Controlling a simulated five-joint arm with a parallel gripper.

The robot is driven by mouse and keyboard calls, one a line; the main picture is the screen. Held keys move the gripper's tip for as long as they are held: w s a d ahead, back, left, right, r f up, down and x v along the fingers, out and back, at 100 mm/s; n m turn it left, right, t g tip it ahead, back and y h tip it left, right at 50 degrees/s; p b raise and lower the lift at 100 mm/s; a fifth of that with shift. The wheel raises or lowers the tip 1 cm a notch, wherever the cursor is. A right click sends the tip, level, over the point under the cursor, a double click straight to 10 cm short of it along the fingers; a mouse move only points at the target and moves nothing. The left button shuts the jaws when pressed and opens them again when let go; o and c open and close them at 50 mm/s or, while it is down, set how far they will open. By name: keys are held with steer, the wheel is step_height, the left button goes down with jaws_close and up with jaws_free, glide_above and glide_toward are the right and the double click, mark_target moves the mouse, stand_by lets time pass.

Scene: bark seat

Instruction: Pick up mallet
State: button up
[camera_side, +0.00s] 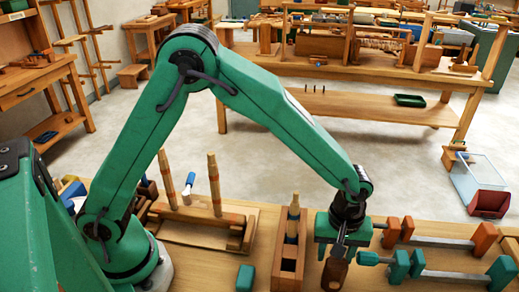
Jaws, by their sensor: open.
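My gripper (338,250) points down at the front of the wooden bench, right of the middle. Its jaws are open. A brown wooden piece (334,273) shows just below and between the fingers, close to the bench top. It may be the mallet, but its full shape is hidden by the gripper and I cannot tell whether the fingers touch it. No other thing in view is clearly a mallet.
A wooden rack with upright handles (288,262) stands close left of my gripper. Green and orange bar clamps (440,272) lie to the right. A wooden frame with tall pegs (205,228) is further left. A small green block (245,278) lies at the front.

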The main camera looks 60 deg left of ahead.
steer(key=shift+f, duration=0.5)
steer(key=shift+c, duration=0.5)
jaws_close()
